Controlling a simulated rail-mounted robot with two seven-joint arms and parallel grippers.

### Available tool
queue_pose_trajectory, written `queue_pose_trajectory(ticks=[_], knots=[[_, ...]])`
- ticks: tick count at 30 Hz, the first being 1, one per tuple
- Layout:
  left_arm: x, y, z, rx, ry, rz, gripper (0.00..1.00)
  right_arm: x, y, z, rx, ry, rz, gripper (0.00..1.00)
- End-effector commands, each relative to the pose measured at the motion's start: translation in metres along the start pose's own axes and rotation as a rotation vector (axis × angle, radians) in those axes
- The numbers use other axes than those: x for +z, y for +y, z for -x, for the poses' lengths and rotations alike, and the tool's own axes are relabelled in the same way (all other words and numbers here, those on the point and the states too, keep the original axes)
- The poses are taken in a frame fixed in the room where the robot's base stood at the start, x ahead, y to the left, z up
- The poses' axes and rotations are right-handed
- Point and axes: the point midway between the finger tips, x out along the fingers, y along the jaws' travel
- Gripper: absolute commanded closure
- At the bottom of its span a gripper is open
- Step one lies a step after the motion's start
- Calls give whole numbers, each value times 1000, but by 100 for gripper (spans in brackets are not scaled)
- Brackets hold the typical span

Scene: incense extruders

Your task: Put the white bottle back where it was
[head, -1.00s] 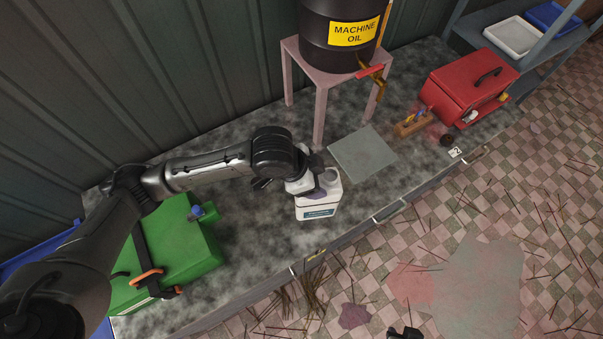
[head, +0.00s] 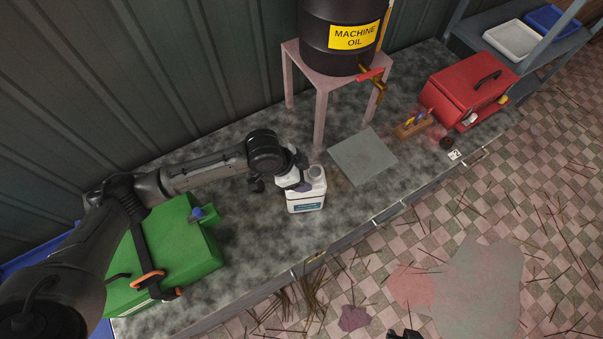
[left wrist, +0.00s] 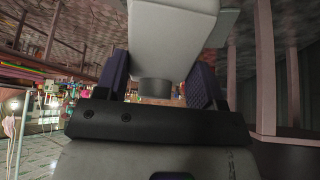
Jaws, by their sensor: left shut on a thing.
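The white bottle (head: 306,203), a jug with a blue label, is upright over the grey worktop, left of the flat grey plate. I cannot tell whether its base touches the top. My left gripper (head: 302,186) is shut on the upper part of the bottle. In the left wrist view the bottle (left wrist: 168,35) sits between the two purple-padded fingers of the gripper (left wrist: 160,78). A small dark piece at the bottom edge of the head view seems to be my right gripper (head: 405,335); its fingers are mostly out of frame.
The grey plate (head: 363,156) lies right of the bottle. A pink stand (head: 319,115) carries the machine oil barrel (head: 340,45) behind. A green box (head: 175,255) is at left. A red machine (head: 465,90) and wooden block (head: 413,127) are at right. The worktop around the bottle is clear.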

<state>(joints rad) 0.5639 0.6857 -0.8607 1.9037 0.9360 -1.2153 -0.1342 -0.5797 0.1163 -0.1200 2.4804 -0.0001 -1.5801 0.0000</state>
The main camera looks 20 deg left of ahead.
Motion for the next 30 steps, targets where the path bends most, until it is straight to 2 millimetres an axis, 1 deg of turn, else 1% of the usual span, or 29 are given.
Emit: queue_pose_trajectory(ticks=[3, 14, 15, 22, 30], knots=[[1, 0, -3, -1, 5, 0, 100, 0, 0, 1, 1, 0, 1, 64], [2, 0, -5, -2, 4, 0, 100, 0, 2, 1, 5, -1, 7, 64], [4, 0, -6, 0, 0, 0, 33, 0, 2, 0, 5, -1, 7, 64], [4, 0, -6, -1, 0, 0, 12, 0, 2, 0, 5, -2, 6, 64], [3, 0, -5, -1, 1, 0, 12, 0, 1, 0, 3, -1, 4, 64]])
